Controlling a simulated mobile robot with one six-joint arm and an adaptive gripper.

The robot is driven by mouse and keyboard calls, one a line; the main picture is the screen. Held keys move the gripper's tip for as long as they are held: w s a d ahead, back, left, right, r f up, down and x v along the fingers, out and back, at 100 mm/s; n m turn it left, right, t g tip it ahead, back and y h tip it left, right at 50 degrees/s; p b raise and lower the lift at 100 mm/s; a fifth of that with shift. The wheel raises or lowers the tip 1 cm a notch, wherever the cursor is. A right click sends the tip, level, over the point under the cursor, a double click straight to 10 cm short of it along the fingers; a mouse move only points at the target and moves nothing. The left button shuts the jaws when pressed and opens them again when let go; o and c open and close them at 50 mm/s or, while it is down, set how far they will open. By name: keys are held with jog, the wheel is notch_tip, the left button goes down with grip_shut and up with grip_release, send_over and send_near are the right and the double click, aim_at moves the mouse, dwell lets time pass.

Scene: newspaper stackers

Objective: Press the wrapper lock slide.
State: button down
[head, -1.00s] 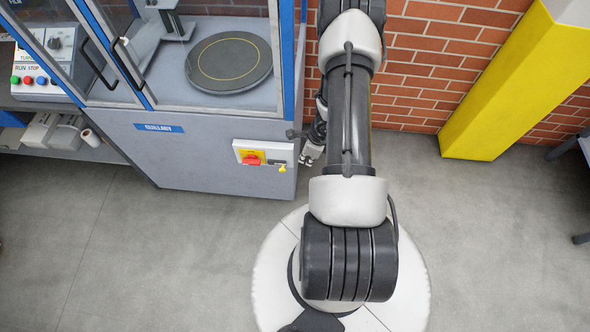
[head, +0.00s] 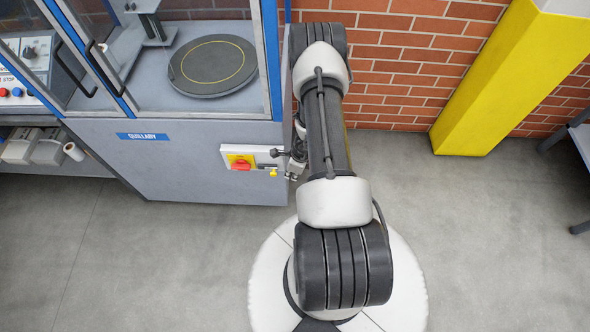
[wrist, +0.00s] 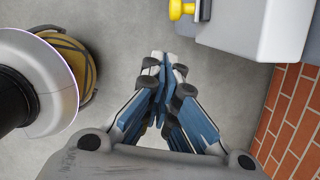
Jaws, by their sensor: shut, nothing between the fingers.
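The white control panel (head: 250,150) sits on the front of the blue-grey wrapper cabinet, near its right edge. It carries a red knob (head: 241,164) on a yellow plate, and a small dark slide with a yellow tab (head: 272,173) at its lower right. In the wrist view the yellow tab (wrist: 182,9) shows at the top edge, beside the pale panel. My gripper (wrist: 166,60) is shut and empty, its fingertips below and left of the tab in that view, apart from it. In the head view my gripper (head: 292,174) is just right of the panel, partly hidden by my arm.
The wrapper cabinet (head: 190,180) has glass doors and a round turntable (head: 213,65) inside. A brick wall (head: 400,80) stands behind my arm, with a yellow column (head: 478,90) to the right. Grey floor (head: 500,250) is clear at the front right.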

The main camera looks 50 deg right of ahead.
jog(key=shift+w+a+f, duration=0.2)
jog(key=shift+w+a, duration=0.05)
jog(key=shift+w, duration=0.25)
jog(key=shift+w+a+f, duration=0.2)
jog(key=shift+w+a, duration=0.05)
jog(key=shift+w, duration=0.25)
jog(key=shift+w+a+f, duration=0.2)
jog(key=shift+w+a, duration=0.05)
jog(key=shift+w, duration=0.25)
